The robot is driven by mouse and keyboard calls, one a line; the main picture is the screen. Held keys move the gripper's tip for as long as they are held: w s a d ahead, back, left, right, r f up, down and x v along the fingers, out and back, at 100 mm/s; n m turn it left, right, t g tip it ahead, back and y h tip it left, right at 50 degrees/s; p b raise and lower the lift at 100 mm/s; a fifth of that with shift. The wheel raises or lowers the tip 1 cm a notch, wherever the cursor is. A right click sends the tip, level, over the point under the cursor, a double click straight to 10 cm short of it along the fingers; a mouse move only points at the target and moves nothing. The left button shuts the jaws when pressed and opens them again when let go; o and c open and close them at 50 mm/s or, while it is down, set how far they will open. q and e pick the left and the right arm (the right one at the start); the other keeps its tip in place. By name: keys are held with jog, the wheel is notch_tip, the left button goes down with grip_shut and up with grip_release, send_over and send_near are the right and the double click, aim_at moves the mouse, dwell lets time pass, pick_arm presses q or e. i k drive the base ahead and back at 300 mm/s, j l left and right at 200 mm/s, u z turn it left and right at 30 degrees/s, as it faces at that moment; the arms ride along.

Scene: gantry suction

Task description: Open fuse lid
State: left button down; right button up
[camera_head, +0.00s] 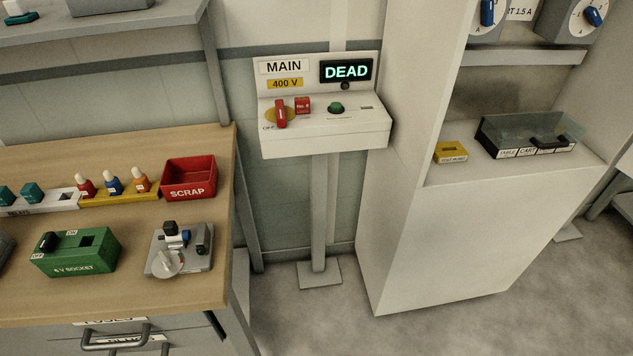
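A long black fuse box with a clear lid (521,124) sits on the shelf of the white cabinet at the right. A dark bar like a handle (550,143) shows near the front right of the box. White labels (508,153) run along the front, one reading "TABLE" and one apparently "CART". Neither of my grippers is in view.
A yellow block (451,152) sits left of the fuse box. The cabinet (480,235) has a side wall at left and dials above. The MAIN panel (322,130) reads "DEAD". The wooden bench (120,300) holds a red SCRAP bin (189,178) and green socket box (76,251).

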aim_at(564, 142)
jog(key=z, duration=1.3)
